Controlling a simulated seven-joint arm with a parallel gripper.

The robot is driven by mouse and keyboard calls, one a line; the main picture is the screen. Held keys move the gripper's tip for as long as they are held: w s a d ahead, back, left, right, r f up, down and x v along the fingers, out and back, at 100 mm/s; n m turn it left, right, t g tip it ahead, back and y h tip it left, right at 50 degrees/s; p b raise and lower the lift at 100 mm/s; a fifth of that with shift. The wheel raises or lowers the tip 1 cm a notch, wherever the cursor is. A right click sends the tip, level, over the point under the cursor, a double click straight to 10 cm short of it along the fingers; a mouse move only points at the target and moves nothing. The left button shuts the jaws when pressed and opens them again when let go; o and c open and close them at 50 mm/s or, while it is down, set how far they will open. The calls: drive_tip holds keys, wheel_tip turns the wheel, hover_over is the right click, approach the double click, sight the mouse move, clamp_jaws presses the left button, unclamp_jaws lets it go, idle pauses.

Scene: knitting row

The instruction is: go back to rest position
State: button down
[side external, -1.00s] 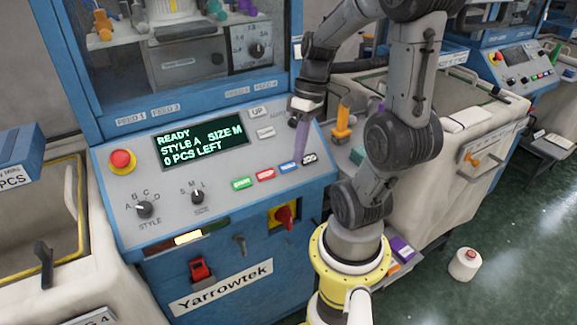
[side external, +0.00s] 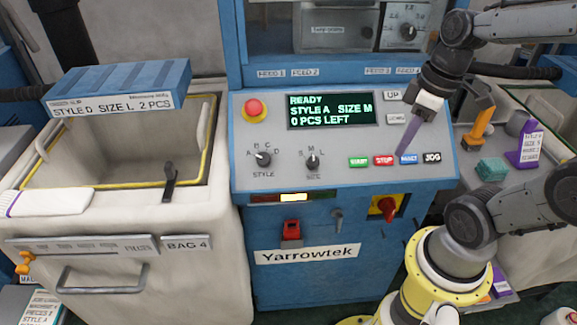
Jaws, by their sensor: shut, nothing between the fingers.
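My gripper (side external: 403,148) is over the right part of the control panel, its long purple fingers together and pointing down. Nothing shows between them. The tips appear just over the blue RESET button (side external: 408,159); whether they touch it I cannot tell. The panel's display (side external: 330,110) reads READY, STYLE A, SIZE M, 0 PCS LEFT. My arm reaches in from the right, above its yellow base ring.
The red emergency knob (side external: 255,109) and STYLE dial (side external: 263,159) are on the panel's left. A labelled blue box (side external: 120,83) sits over a bin at left. Right of the panel stand an orange object (side external: 480,128), a teal block (side external: 491,169) and a purple labelled holder (side external: 526,150).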

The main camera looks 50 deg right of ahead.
drive_tip(key=shift+s+a+r+m+t+h, duration=0.15)
drive_tip(key=shift+a+r+m+t, duration=0.25)
drive_tip(key=shift+a+r+t, duration=0.3)
drive_tip(key=shift+s+a+r+m+t+h, duration=0.2)
drive_tip(key=shift+a+r+m+t, duration=0.25)
drive_tip(key=shift+a, duration=0.4)
drive_tip(key=shift+s+a+r+m+t+h, duration=0.15)
drive_tip(key=shift+a+r+m+t, duration=0.25)
drive_tip(key=shift+a+t, duration=0.3)
